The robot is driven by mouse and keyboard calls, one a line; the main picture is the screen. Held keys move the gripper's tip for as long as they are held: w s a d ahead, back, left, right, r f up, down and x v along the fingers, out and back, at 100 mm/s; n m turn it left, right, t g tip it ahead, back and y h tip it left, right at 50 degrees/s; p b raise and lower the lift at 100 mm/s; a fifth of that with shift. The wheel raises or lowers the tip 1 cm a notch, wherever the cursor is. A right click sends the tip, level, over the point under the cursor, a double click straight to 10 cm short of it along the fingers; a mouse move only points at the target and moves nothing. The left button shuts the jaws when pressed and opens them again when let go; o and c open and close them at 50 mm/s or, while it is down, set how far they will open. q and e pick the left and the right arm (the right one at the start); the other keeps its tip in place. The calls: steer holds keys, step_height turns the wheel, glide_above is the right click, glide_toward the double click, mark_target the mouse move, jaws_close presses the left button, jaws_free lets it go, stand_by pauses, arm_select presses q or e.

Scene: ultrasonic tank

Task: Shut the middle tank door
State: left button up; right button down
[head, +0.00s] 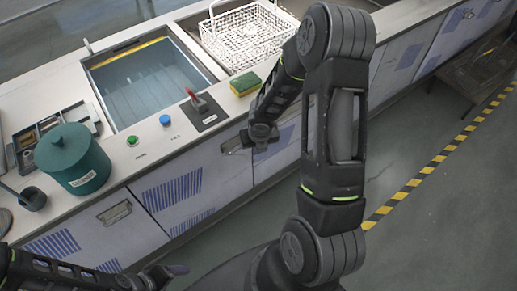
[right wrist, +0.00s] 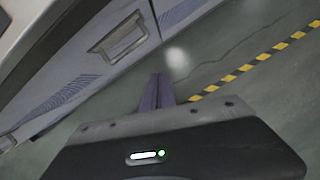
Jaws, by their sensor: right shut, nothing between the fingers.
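The middle tank door (head: 190,185) is a pale panel with blue vent stripes in the counter front below the tank. Its recessed handle (head: 234,144) is near its upper right corner. The handle also shows in the right wrist view (right wrist: 118,36). I cannot tell whether the door is flush or slightly ajar. My right gripper (head: 262,143) points down just right of the handle, in front of the cabinet front. Its fingers (right wrist: 156,92) are together and empty, apart from the handle. My left gripper (head: 168,272) is low at the bottom edge; its jaw state is unclear.
Above are the open water tank (head: 140,85), a white wire basket (head: 245,38), a sponge (head: 245,83), a red switch (head: 197,102) and a teal canister (head: 75,160). A left door handle (head: 115,213) is nearby. Floor (head: 410,160) right of my right arm is clear.

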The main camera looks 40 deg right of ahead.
steer(key=p+v, duration=0.2)
steer(key=v, duration=0.5)
steer(key=shift+d, duration=0.25)
steer(key=shift+r, duration=0.1)
